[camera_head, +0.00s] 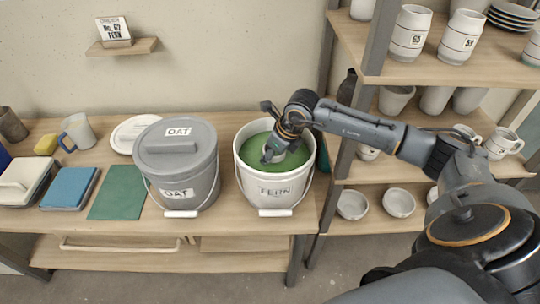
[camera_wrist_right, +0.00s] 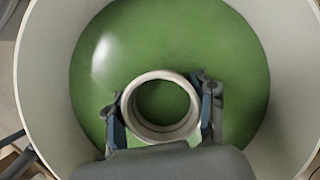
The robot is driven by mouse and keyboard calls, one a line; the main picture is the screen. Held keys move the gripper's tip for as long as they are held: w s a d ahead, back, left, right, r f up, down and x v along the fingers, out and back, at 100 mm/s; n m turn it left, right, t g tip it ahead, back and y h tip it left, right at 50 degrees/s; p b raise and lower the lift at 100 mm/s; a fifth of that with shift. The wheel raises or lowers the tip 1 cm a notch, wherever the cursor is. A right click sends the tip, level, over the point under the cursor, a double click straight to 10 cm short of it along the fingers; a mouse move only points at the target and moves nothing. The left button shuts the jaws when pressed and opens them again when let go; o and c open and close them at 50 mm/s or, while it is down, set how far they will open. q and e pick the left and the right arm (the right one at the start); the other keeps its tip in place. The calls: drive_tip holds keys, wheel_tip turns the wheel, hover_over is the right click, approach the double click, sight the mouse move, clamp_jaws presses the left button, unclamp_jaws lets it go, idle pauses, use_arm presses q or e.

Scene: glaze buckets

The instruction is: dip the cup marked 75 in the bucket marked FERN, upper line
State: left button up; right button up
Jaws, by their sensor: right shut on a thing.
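The white bucket marked FERN (camera_head: 275,190) stands open on the bench, holding green glaze (camera_head: 256,152). My right gripper (camera_head: 273,150) reaches down inside its rim and is shut on a pale cup (camera_head: 268,156). In the right wrist view the cup (camera_wrist_right: 160,78) is held mouth up between the two fingers (camera_wrist_right: 160,112), with the green glaze (camera_wrist_right: 215,50) around it. The cup's number and lines are not readable here. I cannot tell how deep the cup sits in the glaze. My left gripper is not in view.
A lidded grey bucket marked OAT (camera_head: 205,170) stands just left of the FERN bucket. A shelf post (camera_head: 352,130) and shelves with cups and bowls (camera_head: 398,203) are close on the right. A small card (camera_head: 114,30) on a wall ledge reads FERN.

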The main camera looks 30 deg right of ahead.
drive_tip(key=shift+r, duration=0.1)
idle(0.5)
drive_tip(key=shift+r+p, duration=2.05)
drive_tip(key=shift+r, duration=1.5)
drive_tip(key=shift+r, duration=0.1)
wheel_tip(320, 180, up, 7)
drive_tip(key=p, duration=0.4)
drive_tip(key=shift+r, duration=0.2)
idle(0.6)
